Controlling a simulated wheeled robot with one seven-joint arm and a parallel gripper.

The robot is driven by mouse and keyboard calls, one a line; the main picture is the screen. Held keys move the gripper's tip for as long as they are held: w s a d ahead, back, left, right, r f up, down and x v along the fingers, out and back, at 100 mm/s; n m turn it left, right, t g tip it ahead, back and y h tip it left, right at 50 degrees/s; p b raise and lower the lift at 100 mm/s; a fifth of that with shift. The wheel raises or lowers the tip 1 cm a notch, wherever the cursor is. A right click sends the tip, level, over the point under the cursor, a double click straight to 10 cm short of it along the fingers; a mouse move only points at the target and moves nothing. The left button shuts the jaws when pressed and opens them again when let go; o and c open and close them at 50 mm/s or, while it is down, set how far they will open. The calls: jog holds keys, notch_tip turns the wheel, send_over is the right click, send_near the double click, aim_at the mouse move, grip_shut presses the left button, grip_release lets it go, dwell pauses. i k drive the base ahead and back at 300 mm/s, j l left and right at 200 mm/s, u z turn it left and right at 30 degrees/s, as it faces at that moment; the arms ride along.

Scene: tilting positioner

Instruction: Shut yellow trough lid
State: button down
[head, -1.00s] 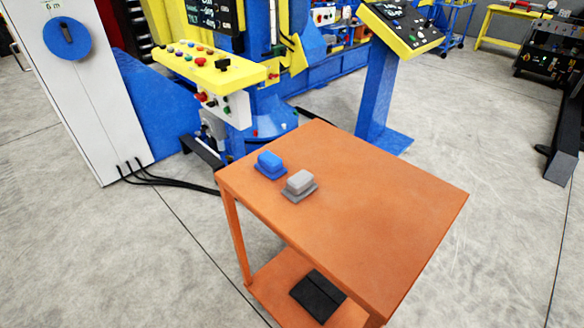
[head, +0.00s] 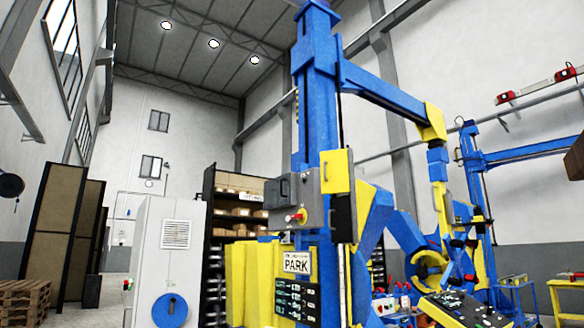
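I cannot make out a trough with a lid for certain in the head view. Yellow upright panels (head: 250,278) stand at the foot of the blue column (head: 318,110), left of the PARK sign (head: 297,262). A yellow plate (head: 337,172) is on the column beside a grey box (head: 290,202) with a red knob. I cannot tell whether any of these yellow parts is the lid. My gripper is not in view.
A white cabinet (head: 165,245) with a blue disc (head: 170,310) stands left of the column. A sloped control panel (head: 458,308) is at the lower right. A blue arm (head: 385,95) reaches right overhead. Wooden pallets (head: 28,298) lie far left.

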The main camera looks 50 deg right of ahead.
aim_at(334, 163)
jog(key=i+u, duration=0.25)
jog(key=i, duration=1.3)
jog(key=i+z, duration=0.1)
jog(key=i, duration=0.8)
jog(key=i+j+z, duration=0.15)
jog(key=i, duration=0.7)
